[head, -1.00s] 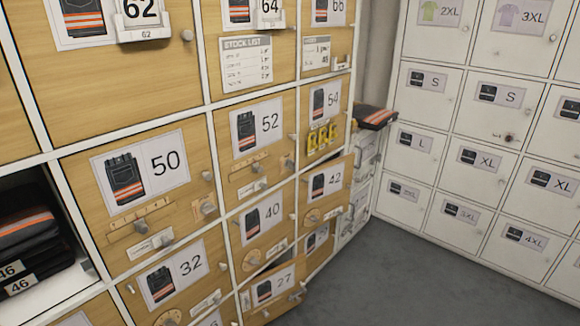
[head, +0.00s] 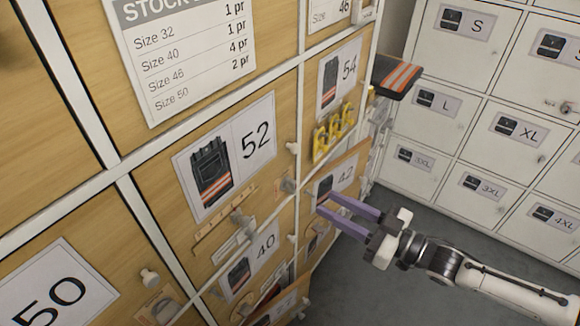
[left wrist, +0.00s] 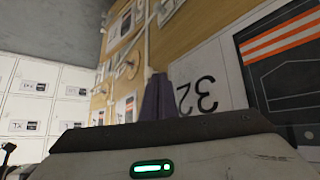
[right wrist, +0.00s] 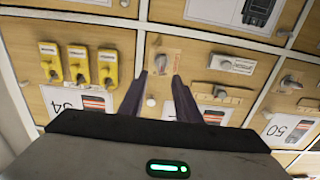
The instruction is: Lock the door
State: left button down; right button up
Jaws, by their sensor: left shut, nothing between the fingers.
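Wooden locker doors fill the left of the head view, among them door 54 (head: 340,72), door 52 (head: 225,150), door 42 (head: 345,172) and door 40 (head: 255,265). Door 42 stands out slightly from its neighbours. A small latch plate with a knob (head: 287,186) is at the lower right of door 52; a plate with a turn piece (right wrist: 165,58) shows beyond the fingers in the right wrist view. My right gripper (head: 324,204) is open and empty in front of door 42. My left gripper (left wrist: 157,85) is shut and empty near an upside-down 32 label (left wrist: 200,95).
Several yellow pieces (head: 333,133) hang on door 54. A dark folded garment with orange stripes (head: 398,77) lies beyond it. White lockers (head: 470,130) stand at the back right. The grey floor (head: 400,300) between is clear.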

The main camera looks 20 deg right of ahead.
aim_at(296, 188)
jog(key=x, duration=0.9)
jog(key=shift+a, duration=0.3)
grip_shut()
